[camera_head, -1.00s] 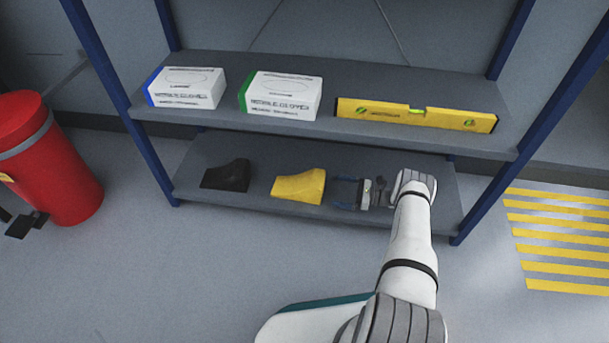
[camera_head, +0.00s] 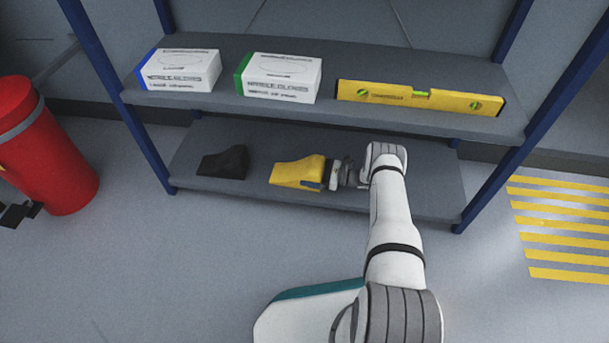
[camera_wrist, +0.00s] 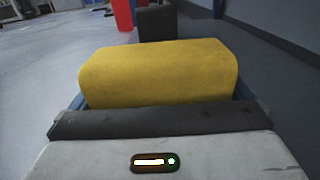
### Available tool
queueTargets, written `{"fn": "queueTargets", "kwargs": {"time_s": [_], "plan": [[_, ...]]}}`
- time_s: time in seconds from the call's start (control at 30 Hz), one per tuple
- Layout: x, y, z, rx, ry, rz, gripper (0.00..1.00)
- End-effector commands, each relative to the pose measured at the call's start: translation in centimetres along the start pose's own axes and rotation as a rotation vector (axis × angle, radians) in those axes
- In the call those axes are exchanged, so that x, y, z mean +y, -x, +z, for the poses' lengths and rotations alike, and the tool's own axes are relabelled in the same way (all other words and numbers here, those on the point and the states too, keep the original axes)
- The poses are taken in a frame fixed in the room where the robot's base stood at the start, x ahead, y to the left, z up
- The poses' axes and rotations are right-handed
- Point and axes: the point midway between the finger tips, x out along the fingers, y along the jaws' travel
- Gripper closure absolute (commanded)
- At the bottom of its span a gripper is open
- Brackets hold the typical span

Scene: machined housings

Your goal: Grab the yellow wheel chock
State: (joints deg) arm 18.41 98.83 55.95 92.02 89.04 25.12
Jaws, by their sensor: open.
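The yellow wheel chock (camera_head: 297,171) sits on the lower shelf, right of the black chock. In the wrist view the yellow chock (camera_wrist: 158,72) fills the middle, directly in front of my gripper's palm. My gripper (camera_head: 315,184) reaches in from the right at the chock's right end. In the wrist view small parts of blue fingers show on both sides of the chock, so it lies between the open jaws. The fingertips are hidden behind the chock. I cannot tell whether the fingers touch it.
A black chock (camera_head: 223,162) stands left on the lower shelf (camera_head: 420,201). Above, the upper shelf (camera_head: 330,108) holds two glove boxes, blue-edged (camera_head: 181,70) and green-edged (camera_head: 279,78), and a yellow spirit level (camera_head: 420,97). Blue posts (camera_head: 482,192) frame the rack. A red bin (camera_head: 45,145) stands left.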

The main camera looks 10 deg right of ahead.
Motion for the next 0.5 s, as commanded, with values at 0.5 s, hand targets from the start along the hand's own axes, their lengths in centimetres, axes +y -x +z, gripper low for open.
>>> {"fn": "queueTargets", "kwargs": {"time_s": [0.5], "plan": [[-0.07, -0.64, 0.08, 0.0, 0.0, -0.003, 0.2]]}}
